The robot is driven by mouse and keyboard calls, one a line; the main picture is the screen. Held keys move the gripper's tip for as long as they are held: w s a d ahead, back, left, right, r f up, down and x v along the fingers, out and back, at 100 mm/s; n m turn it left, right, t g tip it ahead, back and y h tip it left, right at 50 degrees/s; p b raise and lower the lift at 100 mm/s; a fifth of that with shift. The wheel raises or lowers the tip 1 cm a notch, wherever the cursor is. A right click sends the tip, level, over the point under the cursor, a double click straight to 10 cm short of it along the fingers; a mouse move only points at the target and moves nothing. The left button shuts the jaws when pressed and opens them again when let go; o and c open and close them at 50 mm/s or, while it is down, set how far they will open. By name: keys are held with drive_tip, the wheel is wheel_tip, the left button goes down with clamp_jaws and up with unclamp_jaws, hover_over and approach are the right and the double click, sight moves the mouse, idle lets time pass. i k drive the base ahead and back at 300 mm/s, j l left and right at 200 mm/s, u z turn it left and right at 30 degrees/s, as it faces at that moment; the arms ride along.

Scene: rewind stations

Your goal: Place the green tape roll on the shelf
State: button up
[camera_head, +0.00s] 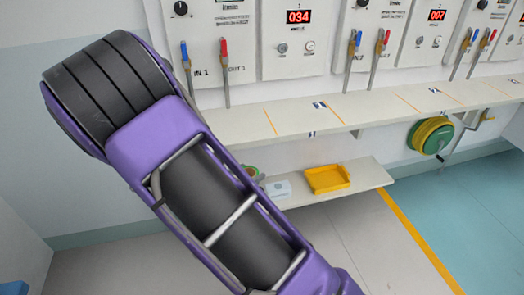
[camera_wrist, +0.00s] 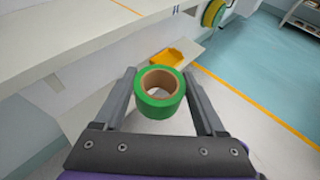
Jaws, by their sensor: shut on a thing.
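The green tape roll (camera_wrist: 160,108) has a brown cardboard core and shows in the wrist view between the two fingers of my gripper (camera_wrist: 160,84). My gripper is shut on it, one finger on each side, with the open core facing up toward the camera. The long upper shelf (camera_head: 300,118) runs along the wall; it also shows at the left of the wrist view (camera_wrist: 70,42). A lower shelf (camera_head: 366,174) sits beneath it. In the head view my arm hides my gripper. A small green bit shows at the arm's edge; I cannot tell what it is.
Control panels (camera_head: 300,35) with red and blue levers (camera_head: 225,72) stand above the upper shelf. A green and yellow reel (camera_head: 432,135) hangs at the right. The upper shelf looks mostly clear.

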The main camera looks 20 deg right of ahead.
sight(293, 113)
drive_tip(key=i+l, duration=0.1)
drive_tip(key=l, duration=0.7)
drive_tip(key=i+l, duration=0.15)
drive_tip(key=l, duration=0.3)
